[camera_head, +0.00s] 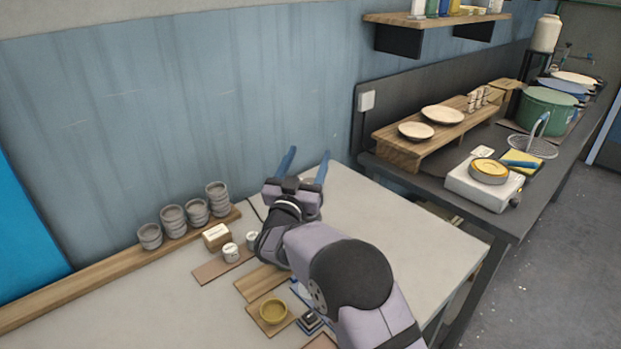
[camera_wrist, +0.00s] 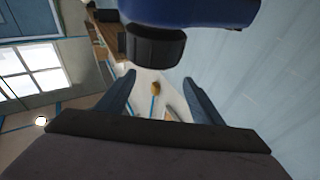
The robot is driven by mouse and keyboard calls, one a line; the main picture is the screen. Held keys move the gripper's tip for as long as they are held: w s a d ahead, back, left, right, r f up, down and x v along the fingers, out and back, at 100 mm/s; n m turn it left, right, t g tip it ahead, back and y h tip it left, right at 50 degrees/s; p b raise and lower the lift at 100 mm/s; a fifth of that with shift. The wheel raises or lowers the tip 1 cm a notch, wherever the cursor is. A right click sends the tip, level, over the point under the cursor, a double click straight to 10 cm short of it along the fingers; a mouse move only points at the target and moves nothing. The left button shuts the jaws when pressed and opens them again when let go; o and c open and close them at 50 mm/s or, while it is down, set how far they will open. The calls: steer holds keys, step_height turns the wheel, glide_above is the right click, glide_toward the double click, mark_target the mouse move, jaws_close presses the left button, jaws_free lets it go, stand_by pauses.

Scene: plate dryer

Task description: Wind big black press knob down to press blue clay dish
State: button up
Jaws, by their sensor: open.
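My gripper (camera_head: 305,168) is open and empty, raised above the back of the table, with its two blue fingers spread toward the wall. Its fingers also show in the wrist view (camera_wrist: 158,82), apart with nothing between them. I cannot make out the big black press knob or the blue clay dish in the head view; my arm hides part of the table. A small black and blue item (camera_head: 310,321) shows beside my arm, too cut off to name. In the wrist view, a black round part (camera_wrist: 155,46) under a dark blue body hangs at the top; I cannot tell what it belongs to.
A yellow dish (camera_head: 273,311) sits on a wooden board. Stacked grey cups (camera_head: 172,219) line the table's wall side. White jars (camera_head: 231,252) stand nearby. A dark bench (camera_head: 500,221) at right holds plates, a pot and a burner. The table's right half looks clear.

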mark_target(311, 178)
steer(key=s+d+f+n+g+y, duration=0.1)
steer(key=s+f+n+g+y, duration=0.1)
steer(key=s+f+y, duration=0.3)
steer(key=shift+s+f+n+y, duration=0.4)
steer(key=shift+f+n+y, duration=0.3)
steer(key=shift+f, duration=0.25)
steer(key=shift+w+d, duration=0.1)
steer(key=shift+w, duration=0.05)
steer(key=shift+w+a+p, duration=0.15)
steer(key=shift+w+p, duration=0.6)
steer(key=shift+w, duration=1)
steer(key=shift+w+a+p, duration=0.15)
steer(key=shift+w+p, duration=0.55)
steer(key=shift+w, duration=1.05)
steer(key=c, duration=1.1)
